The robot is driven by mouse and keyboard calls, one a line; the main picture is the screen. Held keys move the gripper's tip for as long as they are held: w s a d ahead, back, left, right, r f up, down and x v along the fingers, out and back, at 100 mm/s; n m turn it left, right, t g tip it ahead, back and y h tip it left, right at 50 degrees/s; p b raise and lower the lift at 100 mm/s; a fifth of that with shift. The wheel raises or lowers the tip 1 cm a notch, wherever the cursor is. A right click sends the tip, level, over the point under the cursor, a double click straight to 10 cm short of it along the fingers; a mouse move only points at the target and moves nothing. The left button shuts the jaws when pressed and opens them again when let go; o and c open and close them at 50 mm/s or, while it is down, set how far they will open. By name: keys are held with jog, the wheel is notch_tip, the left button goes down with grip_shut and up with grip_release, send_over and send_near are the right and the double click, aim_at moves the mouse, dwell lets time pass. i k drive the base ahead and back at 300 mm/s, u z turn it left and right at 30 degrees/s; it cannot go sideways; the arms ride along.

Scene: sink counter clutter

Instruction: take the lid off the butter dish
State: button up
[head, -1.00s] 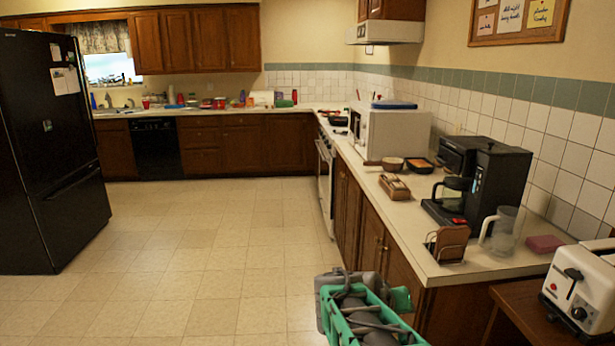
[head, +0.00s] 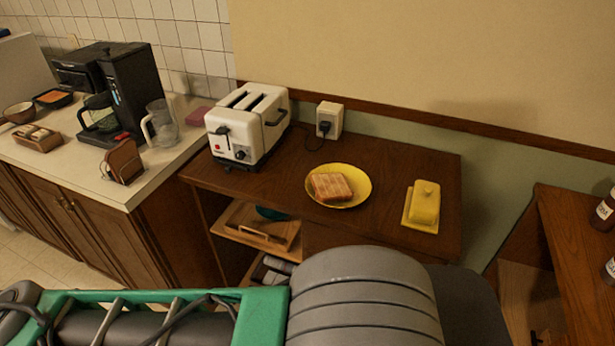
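A yellow butter dish (head: 408,218) stands near the right end of a dark wooden side table in the head view. Its yellow lid (head: 425,203), with a small knob on top, sits on the dish. What is under the lid is hidden. Parts of my own arm, green and grey, fill the bottom of the view, well in front of the dish. My gripper's fingers do not show.
A yellow plate with toast (head: 332,187) lies left of the dish on the side table (head: 290,170). A white toaster (head: 247,125) stands further left, plugged into a wall outlet (head: 329,119). Another wooden table (head: 580,235) is at right, with bottles. A cluttered counter is at left.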

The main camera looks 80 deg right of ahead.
aim_at(424, 206)
jog(key=z, duration=3.55)
jog(key=k, duration=1.25)
jog(key=u, duration=1.15)
jog(key=i, duration=1.75)
jog(key=z, duration=1.1)
jog(key=i, duration=0.25)
jog(key=z, duration=0.2)
